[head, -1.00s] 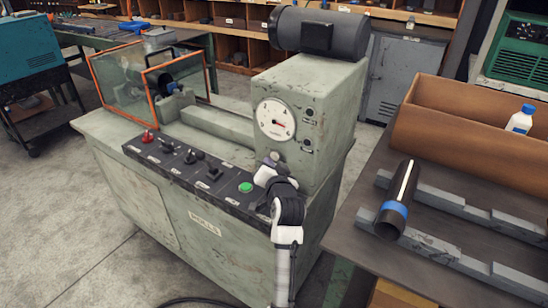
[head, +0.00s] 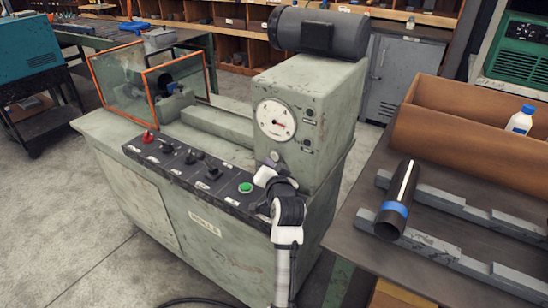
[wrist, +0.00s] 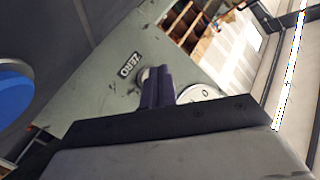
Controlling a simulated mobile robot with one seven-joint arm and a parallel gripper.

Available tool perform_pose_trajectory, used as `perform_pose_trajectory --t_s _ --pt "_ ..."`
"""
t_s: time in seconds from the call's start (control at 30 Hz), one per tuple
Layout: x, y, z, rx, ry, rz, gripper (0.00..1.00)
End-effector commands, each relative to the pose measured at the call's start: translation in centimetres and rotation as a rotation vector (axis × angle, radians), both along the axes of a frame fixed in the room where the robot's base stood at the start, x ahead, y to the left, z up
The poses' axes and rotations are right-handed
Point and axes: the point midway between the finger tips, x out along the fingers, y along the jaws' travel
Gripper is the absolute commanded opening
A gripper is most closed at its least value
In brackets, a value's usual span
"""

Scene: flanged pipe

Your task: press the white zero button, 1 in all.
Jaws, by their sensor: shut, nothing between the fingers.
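The white zero button (wrist: 143,76) shows in the wrist view below its black ZERO label (wrist: 129,65), on the grey-green housing. My gripper (wrist: 157,72) covers part of it. The fingers are together with nothing between them, and their tips are at the button. I cannot tell whether they touch it or whether it is pushed in. In the head view my gripper (head: 274,157) is at the front face of the housing, just below the round dial gauge (head: 275,120), and hides the button there. The gauge's edge also shows in the wrist view (wrist: 200,93), right of the fingers.
To the right, a bench bears a black pipe with a blue band (head: 397,208) on grey rails, and a brown bin (head: 465,140).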

Motion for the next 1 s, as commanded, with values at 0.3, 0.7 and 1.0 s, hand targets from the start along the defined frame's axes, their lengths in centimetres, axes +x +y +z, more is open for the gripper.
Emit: perform_pose_trajectory --t_s 0.3,0.7,1.0 --pt "0.0 0.0 0.0 0.0 0.0 0.0 0.0" --pt "0.04 -0.02 0.01 0.0 0.0 0.0 0.0" --pt "0.71 -0.51 0.02 0.0 0.0 0.0 0.0"
